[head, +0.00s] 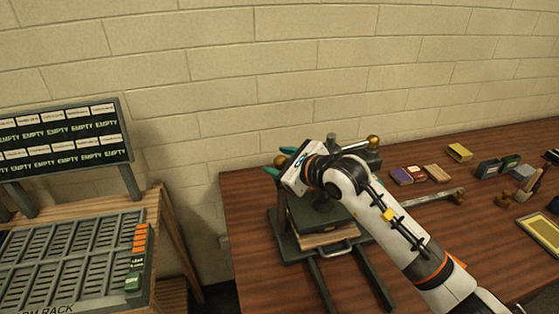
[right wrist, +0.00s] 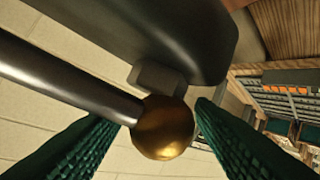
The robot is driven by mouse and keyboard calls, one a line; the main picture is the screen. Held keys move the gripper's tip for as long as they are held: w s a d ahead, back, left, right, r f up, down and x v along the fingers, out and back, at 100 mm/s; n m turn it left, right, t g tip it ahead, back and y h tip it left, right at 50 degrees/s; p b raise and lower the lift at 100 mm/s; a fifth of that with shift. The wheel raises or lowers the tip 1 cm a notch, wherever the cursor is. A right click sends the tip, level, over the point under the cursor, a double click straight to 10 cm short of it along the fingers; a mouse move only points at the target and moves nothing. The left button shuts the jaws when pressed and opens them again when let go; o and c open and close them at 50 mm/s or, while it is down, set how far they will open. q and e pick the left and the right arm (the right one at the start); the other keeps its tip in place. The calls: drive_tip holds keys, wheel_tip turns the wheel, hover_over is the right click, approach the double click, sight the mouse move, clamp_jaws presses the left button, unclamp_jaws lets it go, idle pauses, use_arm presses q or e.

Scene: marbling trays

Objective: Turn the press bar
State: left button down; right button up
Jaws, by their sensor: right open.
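The dark green press (head: 290,238) stands at the left end of the wooden table. A brass ball of its press bar (head: 280,161) shows at the left, and another brass ball (head: 374,141) shows at the back right. My right gripper (head: 279,161) is open, with its green fingertips on either side of the left ball. In the right wrist view, the brass ball (right wrist: 162,127) on the end of a metal rod (right wrist: 70,85) lies between the spread fingers (right wrist: 160,130). My arm hides much of the bar and the press top. My left gripper is out of view.
A slatted rack (head: 75,262) with a dark board of "EMPTY" labels (head: 65,140) stands at the left. Small blocks (head: 437,173) and a yellow tray (head: 541,236) are farther right. A brick wall closes the back.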

drive_tip(key=shift+a+r, duration=0.1)
drive_tip(key=shift+s, duration=0.1)
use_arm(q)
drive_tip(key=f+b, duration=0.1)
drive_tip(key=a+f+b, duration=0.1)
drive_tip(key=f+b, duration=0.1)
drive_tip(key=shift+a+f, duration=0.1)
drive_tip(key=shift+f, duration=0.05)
use_arm(e)
drive_tip(key=v, duration=1.1)
drive_tip(key=shift+s+d, duration=0.2)
drive_tip(key=shift+d, duration=0.15)
drive_tip(key=shift+r, duration=0.1)
